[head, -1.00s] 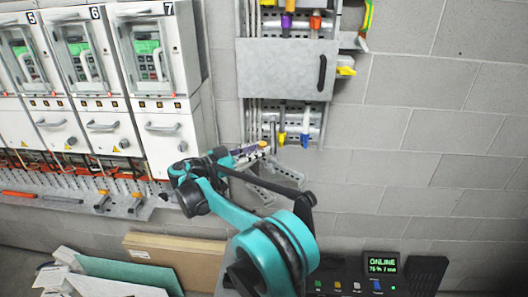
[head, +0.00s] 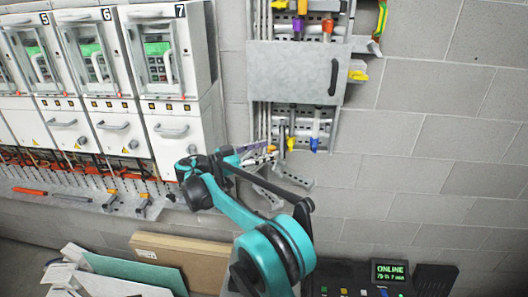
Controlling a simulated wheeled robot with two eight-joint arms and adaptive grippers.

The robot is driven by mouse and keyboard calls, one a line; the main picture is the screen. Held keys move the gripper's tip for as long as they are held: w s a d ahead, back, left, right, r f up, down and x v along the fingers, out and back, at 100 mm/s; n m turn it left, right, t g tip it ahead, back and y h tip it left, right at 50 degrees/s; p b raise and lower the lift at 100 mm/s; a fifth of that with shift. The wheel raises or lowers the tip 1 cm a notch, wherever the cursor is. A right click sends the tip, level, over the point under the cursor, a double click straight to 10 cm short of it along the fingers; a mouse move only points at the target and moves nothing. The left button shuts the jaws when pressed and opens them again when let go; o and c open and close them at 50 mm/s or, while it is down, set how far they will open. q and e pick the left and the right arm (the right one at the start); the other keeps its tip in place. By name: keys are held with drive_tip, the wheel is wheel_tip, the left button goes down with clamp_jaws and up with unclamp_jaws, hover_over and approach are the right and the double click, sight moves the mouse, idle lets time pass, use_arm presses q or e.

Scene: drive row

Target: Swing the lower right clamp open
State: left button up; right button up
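A wall rack (head: 308,150) carries grey bars with coloured ends below a grey cover plate. The lower right one, which looks like the lower right clamp, has a blue tip (head: 314,144). A yellow-tipped one (head: 291,143) is just left of it. My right gripper (head: 270,152) is at the lower left of the rack, left of the blue tip and apart from it in the picture. Its fingers are small and blend with the metal behind, so their opening and any contact are unclear. My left gripper is out of view.
The grey cover plate (head: 293,72) with a black handle (head: 333,77) is above. Numbered cabinets (head: 170,60) stand at left, over a ledge with tools (head: 112,200). The block wall at right is clear.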

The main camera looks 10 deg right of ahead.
drive_tip(key=shift+a+f, duration=0.1)
drive_tip(key=shift+a, duration=0.1)
idle(0.5)
drive_tip(key=v, duration=1.2)
drive_tip(key=shift+s, duration=0.15)
